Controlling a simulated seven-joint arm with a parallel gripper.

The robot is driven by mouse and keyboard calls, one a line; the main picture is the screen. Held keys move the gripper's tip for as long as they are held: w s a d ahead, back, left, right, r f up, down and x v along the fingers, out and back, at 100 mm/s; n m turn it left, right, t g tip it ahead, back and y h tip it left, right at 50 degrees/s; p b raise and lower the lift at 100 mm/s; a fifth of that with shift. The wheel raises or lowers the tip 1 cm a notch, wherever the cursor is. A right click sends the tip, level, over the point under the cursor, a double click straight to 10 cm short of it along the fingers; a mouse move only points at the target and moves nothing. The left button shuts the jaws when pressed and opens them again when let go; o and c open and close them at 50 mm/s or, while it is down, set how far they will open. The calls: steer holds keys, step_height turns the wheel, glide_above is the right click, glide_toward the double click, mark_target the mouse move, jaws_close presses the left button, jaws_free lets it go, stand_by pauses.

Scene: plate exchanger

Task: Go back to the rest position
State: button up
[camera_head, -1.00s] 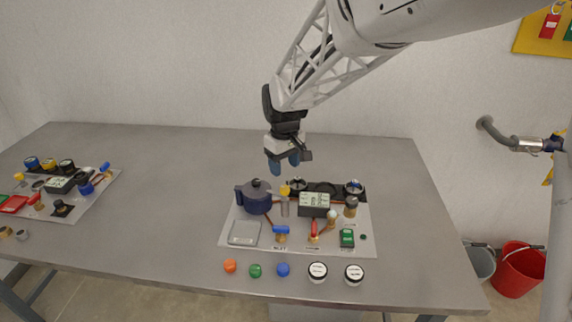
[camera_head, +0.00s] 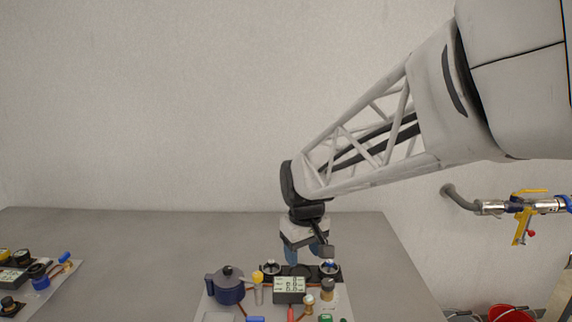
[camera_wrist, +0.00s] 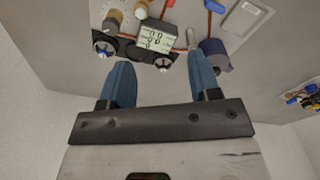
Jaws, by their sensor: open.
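My gripper (camera_head: 305,254) hangs above the back edge of the plate exchanger board, with its blue fingers pointing down. In the wrist view, my gripper (camera_wrist: 162,82) shows its two blue fingers spread apart with nothing between them. The fingers appear apart from the parts on the board.
A second board with parts (camera_head: 40,285) lies at the left of the grey table (camera_head: 130,250). A pipe with a yellow-handled valve (camera_head: 518,207) runs along the right wall. A red bucket (camera_head: 510,313) stands on the floor at right. The wall side above the table is clear.

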steer(key=s+d+m, duration=0.2)
steer(key=s+d, duration=0.3)
steer(key=s, duration=0.2)
steer(key=s+d+r+m+t, duration=0.1)
steer(key=s+d, duration=0.3)
steer(key=s, duration=0.4)
steer(key=s+d+m, duration=0.3)
steer(key=s+d, duration=0.2)
steer(key=s, duration=0.3)
steer(key=shift+s+d+r+t, duration=0.2)
steer(key=shift+s+d+t, duration=0.05)
steer(key=shift+d+t, duration=0.15)
steer(key=shift+o, duration=0.2)
stand_by(0.5)
